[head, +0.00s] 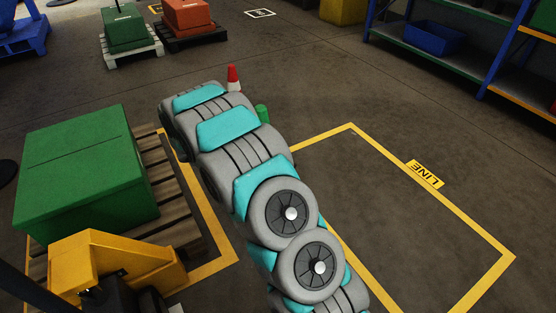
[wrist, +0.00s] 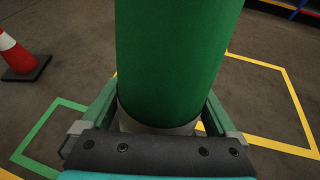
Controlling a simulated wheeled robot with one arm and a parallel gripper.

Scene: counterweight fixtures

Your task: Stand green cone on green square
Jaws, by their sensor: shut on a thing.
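My gripper (wrist: 160,114) is shut on the green cone (wrist: 175,55), with one green finger on each side of it. The cone fills the middle of the wrist view, with a pale band at its lower visible end; its base is hidden. In the head view only a small green part of the cone (head: 262,113) shows beyond my arm, which hides my gripper there. I cannot tell the cone's height above the floor.
A red-and-white cone (head: 233,78) stands beyond my arm, also at left in the wrist view (wrist: 16,54). A green block (head: 85,165) sits on a wooden pallet at left. A yellow floor outline (head: 400,170) at right encloses bare floor. Shelves (head: 450,65) stand at the upper right.

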